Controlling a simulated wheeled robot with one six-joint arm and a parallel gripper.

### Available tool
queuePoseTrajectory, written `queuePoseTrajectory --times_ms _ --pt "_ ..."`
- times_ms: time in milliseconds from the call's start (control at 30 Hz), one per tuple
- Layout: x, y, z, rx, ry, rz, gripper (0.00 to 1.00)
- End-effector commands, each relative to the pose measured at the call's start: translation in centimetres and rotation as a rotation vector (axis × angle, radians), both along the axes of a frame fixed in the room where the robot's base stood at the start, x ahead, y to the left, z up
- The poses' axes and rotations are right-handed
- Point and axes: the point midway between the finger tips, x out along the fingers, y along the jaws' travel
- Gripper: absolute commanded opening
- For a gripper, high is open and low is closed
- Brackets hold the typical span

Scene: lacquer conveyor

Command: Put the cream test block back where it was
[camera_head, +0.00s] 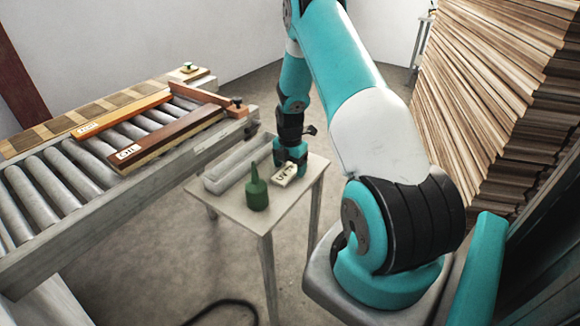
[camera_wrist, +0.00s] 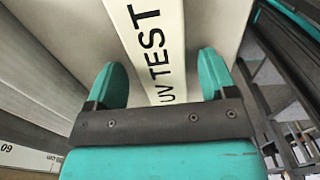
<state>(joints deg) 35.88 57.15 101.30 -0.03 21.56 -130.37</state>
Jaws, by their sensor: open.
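The cream test block (camera_head: 285,174) lies on the small side table (camera_head: 248,221), beside a green bottle. In the wrist view the block (camera_wrist: 152,25) shows its black "UV TEST" lettering and runs between my two fingertips. My gripper (camera_head: 290,160) is low over the table at the block's far end in the head view. In the wrist view my gripper's (camera_wrist: 167,78) teal fingers are apart, one on each side of the block. I cannot tell whether either finger touches it.
A green bottle (camera_head: 256,188) stands near the table's front. A pale grey tray (camera_head: 215,186) lies along the table's left side. The roller conveyor (camera_head: 50,232) with framed wooden pieces (camera_head: 170,139) is at left. Stacked boards (camera_head: 490,90) rise at right.

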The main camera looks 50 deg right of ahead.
Motion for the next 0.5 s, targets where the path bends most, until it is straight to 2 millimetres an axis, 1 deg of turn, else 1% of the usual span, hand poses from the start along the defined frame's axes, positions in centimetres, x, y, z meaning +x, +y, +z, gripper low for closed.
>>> queuePoseTrajectory --times_ms 167,400,500 --pt "0.1 -0.1 3.0 -0.004 -0.005 0.0 0.78" --pt "0.1 -0.1 8.3 -0.004 -0.005 0.0 0.78" --pt "0.1 -0.1 9.9 -0.003 -0.004 0.0 0.78"
